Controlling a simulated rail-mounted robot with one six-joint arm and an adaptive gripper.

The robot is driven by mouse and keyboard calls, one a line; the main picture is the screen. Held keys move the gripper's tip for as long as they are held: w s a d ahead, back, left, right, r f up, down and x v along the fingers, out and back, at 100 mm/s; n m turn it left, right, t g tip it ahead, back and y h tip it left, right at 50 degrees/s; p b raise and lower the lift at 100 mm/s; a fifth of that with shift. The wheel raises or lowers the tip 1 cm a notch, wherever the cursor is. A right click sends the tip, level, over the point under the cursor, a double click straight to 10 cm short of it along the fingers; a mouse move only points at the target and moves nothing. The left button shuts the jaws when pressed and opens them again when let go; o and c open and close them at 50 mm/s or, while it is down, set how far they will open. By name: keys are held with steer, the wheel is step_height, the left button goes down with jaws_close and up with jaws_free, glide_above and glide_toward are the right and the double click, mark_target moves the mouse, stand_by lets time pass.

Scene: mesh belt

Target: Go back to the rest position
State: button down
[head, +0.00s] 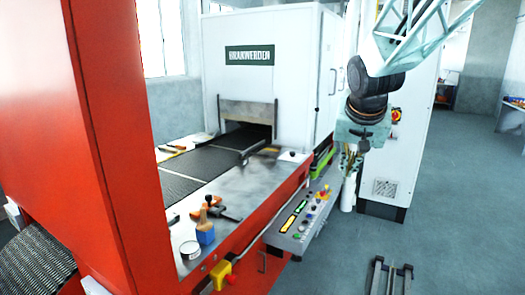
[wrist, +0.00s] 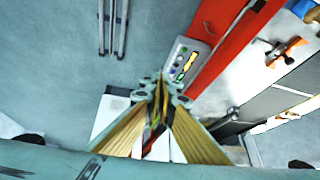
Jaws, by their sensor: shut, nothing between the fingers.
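My gripper (head: 348,168) hangs from my arm at the right of the head view, fingers pointing down. It is in the air to the right of the belt machine, apart from the control panel (head: 303,215). In the wrist view my gripper (wrist: 158,88) has its fingertips together, with nothing held between them. The control panel (wrist: 185,62) shows there just beyond the fingertips.
The white oven housing (head: 262,90) and mesh belt (head: 190,170) stand left. On the metal ledge are a blue block (head: 205,233), an orange-and-black tool (head: 228,212) and a round tin (head: 190,250). A metal rack (head: 392,275) lies on otherwise open floor at lower right.

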steer(key=s+a+n+g, duration=0.1)
steer(key=s+a+n, duration=0.1)
steer(key=s, duration=2.1)
steer(key=s+a+n+g+y, duration=0.1)
steer(key=s+a+n, duration=0.1)
steer(key=s, duration=2.1)
steer(key=shift+s+a+r, duration=0.15)
steer(key=shift+s+a, duration=0.05)
steer(key=shift+s, duration=0.15)
